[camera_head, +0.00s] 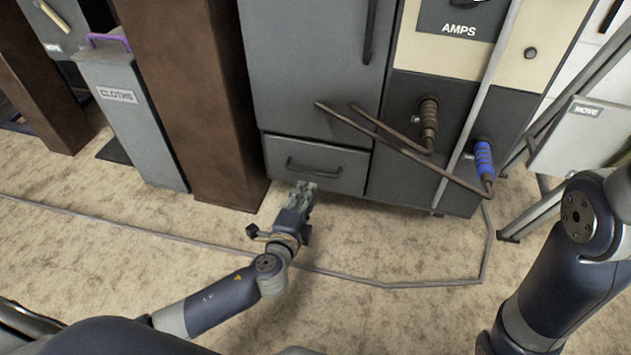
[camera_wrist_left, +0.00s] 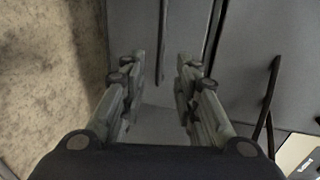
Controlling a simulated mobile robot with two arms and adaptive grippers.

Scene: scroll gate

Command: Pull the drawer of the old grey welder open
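The old grey welder (camera_head: 305,85) is a tall cabinet with a grey door on its left and a dark panel marked AMPS on its right. Its drawer (camera_head: 345,183) is at the bottom left and looks shut, with a dark bar handle (camera_head: 313,168). My left gripper (camera_head: 304,186) is low in front of the drawer, just below the handle. In the left wrist view my gripper (camera_wrist_left: 160,68) has its two fingers apart with nothing held. The drawer handle (camera_wrist_left: 162,35) runs lengthwise between the fingertips in that view; contact cannot be told. My right gripper is out of view.
Two cable plugs, one brown (camera_head: 429,125) and one blue (camera_head: 484,160), with rods sit on the welder's right. A brown column (camera_head: 205,110) and a CLOTHS bin (camera_head: 130,120) stand left. A thin cable (camera_head: 430,284) crosses the otherwise clear carpet.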

